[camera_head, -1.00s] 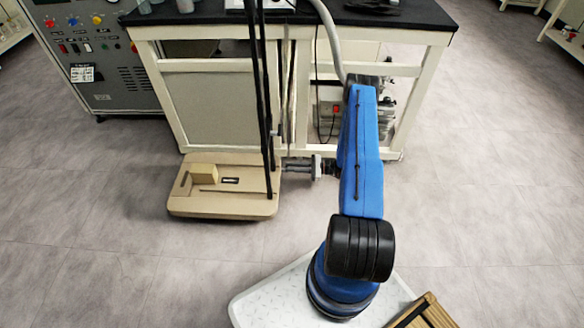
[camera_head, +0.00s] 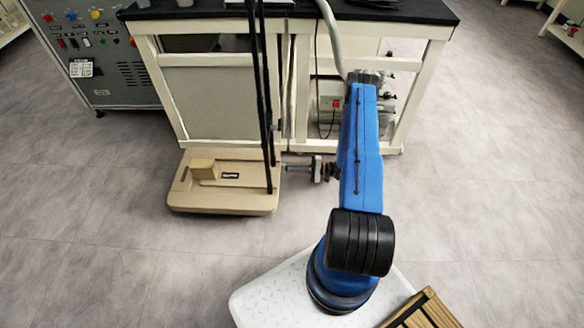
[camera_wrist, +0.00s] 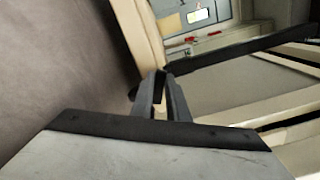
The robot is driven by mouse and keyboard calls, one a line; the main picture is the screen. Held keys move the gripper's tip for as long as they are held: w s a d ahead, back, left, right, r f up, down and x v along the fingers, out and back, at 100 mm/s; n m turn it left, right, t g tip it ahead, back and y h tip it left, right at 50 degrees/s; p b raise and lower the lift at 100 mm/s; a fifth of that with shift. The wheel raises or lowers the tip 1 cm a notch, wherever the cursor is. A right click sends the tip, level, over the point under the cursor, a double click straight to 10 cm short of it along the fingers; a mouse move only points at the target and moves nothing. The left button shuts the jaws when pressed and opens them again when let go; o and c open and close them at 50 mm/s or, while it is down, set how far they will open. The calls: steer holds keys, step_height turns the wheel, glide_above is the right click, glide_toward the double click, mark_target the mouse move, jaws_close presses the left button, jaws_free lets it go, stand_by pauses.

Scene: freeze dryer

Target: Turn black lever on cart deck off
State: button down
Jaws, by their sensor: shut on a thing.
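The tan cart deck (camera_head: 225,205) stands low on the floor at the left in the head view, with two upright black poles (camera_head: 265,110). My gripper (camera_head: 286,166) reaches leftward to the deck's right edge, just beside the poles. In the wrist view its two grey fingers (camera_wrist: 160,92) come close together on a small black piece (camera_wrist: 159,87), apparently the black lever. Most of that piece is hidden between the fingers. The lever cannot be made out in the head view, so its exact angle cannot be told.
A tan block (camera_head: 203,168) sits on the deck. The black-topped bench (camera_head: 400,12) stands close behind, with a boxed device with a red switch (camera_head: 336,103) beneath it. A grey control cabinet (camera_head: 105,70) is at the left. Open floor lies right and in front.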

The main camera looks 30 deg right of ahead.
steer(key=n, duration=0.1)
steer(key=f+n, duration=0.1)
steer(key=n, duration=0.3)
steer(key=shift+s+a+f, duration=0.15)
steer(key=shift+s+f, duration=0.05)
steer(key=shift+f, duration=0.1)
steer(key=shift+n, duration=0.3)
steer(key=c, duration=1.7)
jaws_free()
steer(key=v, duration=1.7)
steer(key=shift+s, duration=0.15)
